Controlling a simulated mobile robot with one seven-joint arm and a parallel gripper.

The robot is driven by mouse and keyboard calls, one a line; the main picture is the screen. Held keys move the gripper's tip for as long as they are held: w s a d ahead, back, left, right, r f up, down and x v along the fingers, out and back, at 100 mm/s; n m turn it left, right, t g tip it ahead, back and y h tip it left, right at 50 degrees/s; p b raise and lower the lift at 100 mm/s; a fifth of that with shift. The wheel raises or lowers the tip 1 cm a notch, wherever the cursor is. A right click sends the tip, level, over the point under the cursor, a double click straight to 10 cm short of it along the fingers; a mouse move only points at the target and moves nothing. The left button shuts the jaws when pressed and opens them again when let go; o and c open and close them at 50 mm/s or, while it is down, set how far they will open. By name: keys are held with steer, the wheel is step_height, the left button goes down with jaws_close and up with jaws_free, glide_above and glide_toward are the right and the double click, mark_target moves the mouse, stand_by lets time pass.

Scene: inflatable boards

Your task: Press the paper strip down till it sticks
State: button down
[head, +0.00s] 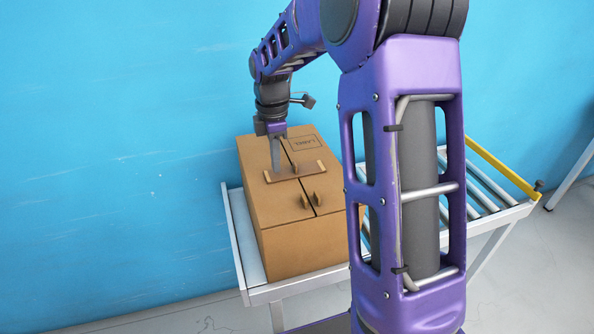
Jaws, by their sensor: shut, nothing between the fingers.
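A brown cardboard box (310,243) stands on a conveyor with its top flaps folded in and a dark seam between them. A brown paper strip (306,171) with paler ends lies across the seam on the top. My gripper (276,168) points down over the strip's left part, shut and empty. Its tip is at or just above the strip; I cannot tell whether it touches. Two small cardboard tabs (312,199) stand up by the seam nearer to me. My arm hides the box's right side.
The white-framed roller conveyor (483,200) runs on to the right, with a yellow bar (503,168) along its far end. A blue wall (120,150) is behind the box. A printed label (303,143) is on the box's far top.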

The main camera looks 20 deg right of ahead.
steer(key=shift+f+b, duration=0.5)
steer(key=shift+f, duration=0.4)
steer(key=shift+r, duration=0.15)
step_height(320, 180, up, 6)
steer(key=p, duration=0.5)
steer(key=shift+p, duration=0.35)
stand_by(0.4)
